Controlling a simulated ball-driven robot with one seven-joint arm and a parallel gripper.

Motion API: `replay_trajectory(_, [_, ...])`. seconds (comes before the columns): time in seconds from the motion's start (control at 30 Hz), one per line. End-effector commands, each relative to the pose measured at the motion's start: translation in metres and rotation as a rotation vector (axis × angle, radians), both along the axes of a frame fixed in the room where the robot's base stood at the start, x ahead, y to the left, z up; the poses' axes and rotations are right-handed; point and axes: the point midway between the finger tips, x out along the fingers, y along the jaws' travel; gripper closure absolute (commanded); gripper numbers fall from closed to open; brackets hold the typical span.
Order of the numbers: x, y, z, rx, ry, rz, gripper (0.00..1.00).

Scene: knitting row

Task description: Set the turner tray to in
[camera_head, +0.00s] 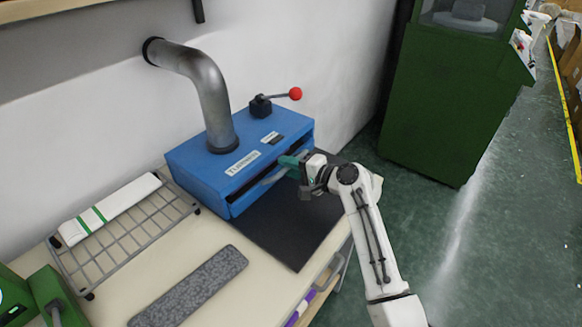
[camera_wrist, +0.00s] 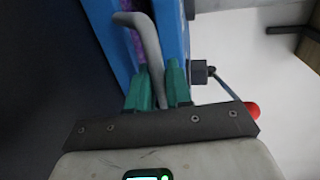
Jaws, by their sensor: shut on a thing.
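The turner is a blue box (camera_head: 205,170) with a white label, standing on the bench in the head view. A grey bar handle (camera_head: 268,178) runs along its dark front slot. The handle also shows in the wrist view (camera_wrist: 149,45). My gripper (camera_head: 290,162) is at the right part of the box front, its teal fingers (camera_wrist: 158,92) shut on the handle, one on each side. Something purple (camera_wrist: 133,48) shows in the slot between blue parts. How far the tray stands in or out is hard to tell; my gripper hides part of the front.
A dark mat (camera_head: 275,232) lies before the box. A lever with a red knob (camera_head: 295,93) and a metal duct (camera_head: 212,98) rise from its top. A wire rack (camera_head: 130,232) and a grey speckled strip (camera_head: 190,287) lie left. A green cabinet (camera_head: 445,100) stands right.

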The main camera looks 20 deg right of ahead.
Motion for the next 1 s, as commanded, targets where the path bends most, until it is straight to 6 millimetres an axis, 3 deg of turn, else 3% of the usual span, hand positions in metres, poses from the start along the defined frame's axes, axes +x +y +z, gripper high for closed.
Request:
replay_trajectory(0.07, [0.002, 0.002, 0.002, 0.0, -0.005, 0.0, 1.0])
replay_trajectory(0.1, [0.002, 0.002, 0.002, 0.0, -0.006, 0.0, 0.77])
replay_trajectory(0.23, [0.002, 0.001, 0.002, 0.0, -0.005, 0.0, 0.65])
replay_trajectory(0.57, [-0.004, -0.003, 0.002, 0.0, -0.002, -0.001, 0.65])
replay_trajectory(1.0, [-0.064, -0.046, 0.017, -0.001, -0.005, -0.002, 0.65])
